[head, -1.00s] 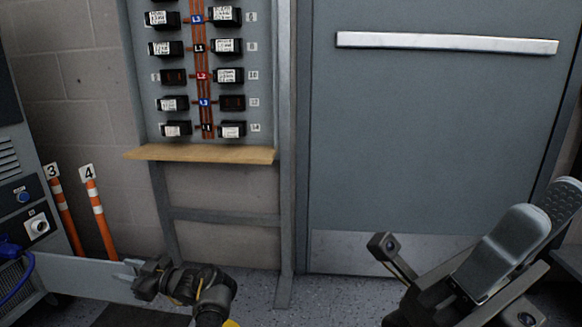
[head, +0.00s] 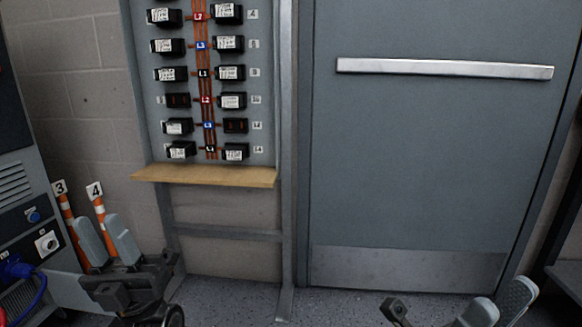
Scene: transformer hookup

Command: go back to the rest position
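My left gripper (head: 108,240) is at the lower left in the head view, fingers pointing up, in front of the orange-and-white posts. Its two grey fingers stand apart with a gap between them, and nothing shows in the gap. My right gripper (head: 500,303) is at the bottom right edge, in front of the door. Its two grey fingers show apart at the tips, with nothing seen between them; its lower part is cut off by the frame.
A breaker panel (head: 262,95) with a wooden shelf (head: 205,175) below it stands at centre left. A grey door (head: 420,160) with a push bar (head: 445,68) is at the right. A grey cabinet (head: 18,215) with a blue plug (head: 18,268) is at the left. Floor between the grippers is clear.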

